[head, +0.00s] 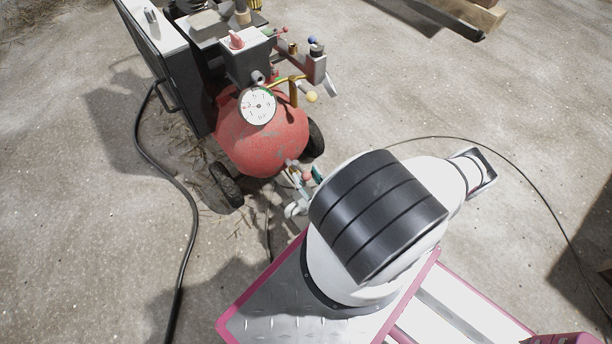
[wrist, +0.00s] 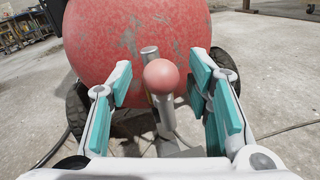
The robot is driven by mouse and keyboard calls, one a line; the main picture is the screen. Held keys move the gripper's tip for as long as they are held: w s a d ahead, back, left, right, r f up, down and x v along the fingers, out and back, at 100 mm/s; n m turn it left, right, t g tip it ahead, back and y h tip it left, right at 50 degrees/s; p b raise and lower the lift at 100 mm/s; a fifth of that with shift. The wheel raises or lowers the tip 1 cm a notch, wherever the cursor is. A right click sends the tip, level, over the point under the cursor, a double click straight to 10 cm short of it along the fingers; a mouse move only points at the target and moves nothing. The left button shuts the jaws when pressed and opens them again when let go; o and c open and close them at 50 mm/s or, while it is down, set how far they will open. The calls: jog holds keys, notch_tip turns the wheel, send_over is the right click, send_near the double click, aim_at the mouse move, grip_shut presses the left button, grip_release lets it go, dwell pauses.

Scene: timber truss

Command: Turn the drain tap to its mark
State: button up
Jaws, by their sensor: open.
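The drain tap is below the red tank; its pinkish-red ball knob (wrist: 161,76) sits on a grey metal lever in the wrist view. A metal stub stands just behind the knob. My gripper (wrist: 162,84) is open, with one teal-padded finger on each side of the knob and a visible gap on both sides. In the head view my gripper (head: 306,190) is at the tank's lower front, partly hidden by my arm. I cannot make out the tap's mark in either view.
The red tank (head: 262,138) has black wheels (head: 226,184) and a white dial gauge (head: 257,106). A dark cabinet (head: 170,75) stands behind it to the left. A black hose (head: 180,215) runs over the concrete floor at left. The floor to the right is mostly clear.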

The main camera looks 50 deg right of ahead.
jog(key=v, duration=1.1)
jog(key=shift+s, duration=0.15)
